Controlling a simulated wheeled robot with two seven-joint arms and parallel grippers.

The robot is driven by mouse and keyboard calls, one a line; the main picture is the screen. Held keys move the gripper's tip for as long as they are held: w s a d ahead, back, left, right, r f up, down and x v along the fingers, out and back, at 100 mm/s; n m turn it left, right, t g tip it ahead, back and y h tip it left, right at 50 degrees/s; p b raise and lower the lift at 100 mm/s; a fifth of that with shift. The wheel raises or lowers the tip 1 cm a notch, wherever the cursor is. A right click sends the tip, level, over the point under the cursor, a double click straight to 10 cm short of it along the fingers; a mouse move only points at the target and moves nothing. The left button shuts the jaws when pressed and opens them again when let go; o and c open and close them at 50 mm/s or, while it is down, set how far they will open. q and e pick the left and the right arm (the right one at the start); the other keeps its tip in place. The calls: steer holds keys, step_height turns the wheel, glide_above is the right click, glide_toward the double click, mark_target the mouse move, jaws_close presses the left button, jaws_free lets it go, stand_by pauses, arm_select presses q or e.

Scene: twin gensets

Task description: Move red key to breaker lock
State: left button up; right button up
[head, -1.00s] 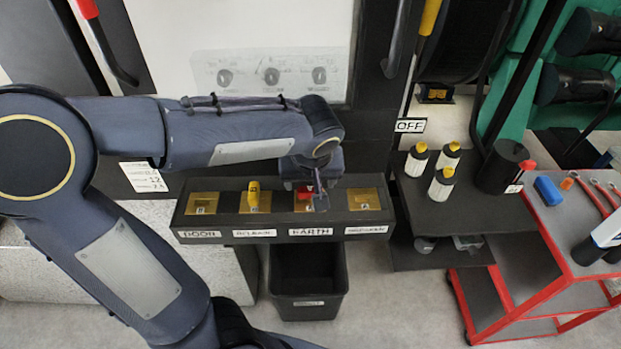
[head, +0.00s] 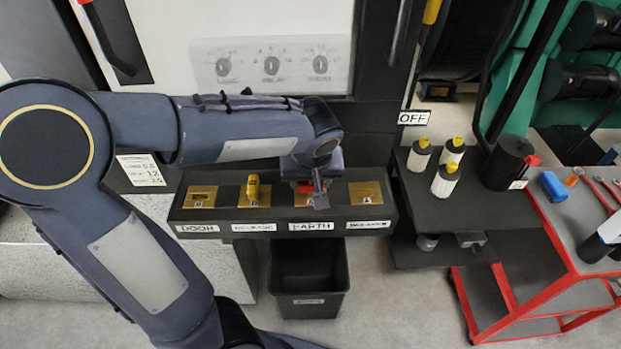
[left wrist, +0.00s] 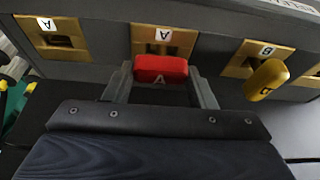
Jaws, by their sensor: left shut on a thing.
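The red key (left wrist: 161,69), marked A, sits between the two fingers of my left gripper (left wrist: 160,90), which is shut on it. In the head view the red key (head: 304,187) shows partly behind the left gripper (head: 318,191), at the EARTH lock. The brass EARTH plate (left wrist: 164,40) is just behind the key, with a dark slot showing. I cannot tell whether the key's shaft is in that slot. The breaker lock (head: 366,193) is the empty brass plate at the right end of the panel; it also shows in the left wrist view (left wrist: 75,27). My right gripper is not in view.
A yellow key (head: 253,186) stands in the second lock from the left, close beside the held key. The DOOR lock (head: 200,197) is at the left end. A dark bin (head: 309,292) stands below. Yellow-topped bottles (head: 446,181) are on a shelf to the right.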

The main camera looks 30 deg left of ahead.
arm_select(q)
steer(key=shift+r+p, duration=1.75)
steer(key=shift+r, duration=0.8)
steer(key=shift+d, duration=0.1)
steer(key=w+d, duration=0.2)
steer(key=d, duration=0.1)
steer(key=w+d, duration=0.1)
steer(key=d, duration=0.1)
steer(key=shift+b, duration=0.35)
steer(key=w+d, duration=0.3)
steer(key=d, duration=0.2)
steer(key=shift+w, duration=0.2)
steer(key=shift+f, duration=0.1)
steer(key=shift+f+m+b, duration=0.3)
steer(key=shift+f+b, duration=0.65)
steer(key=shift+b, duration=0.05)
steer(key=shift+f, duration=0.15)
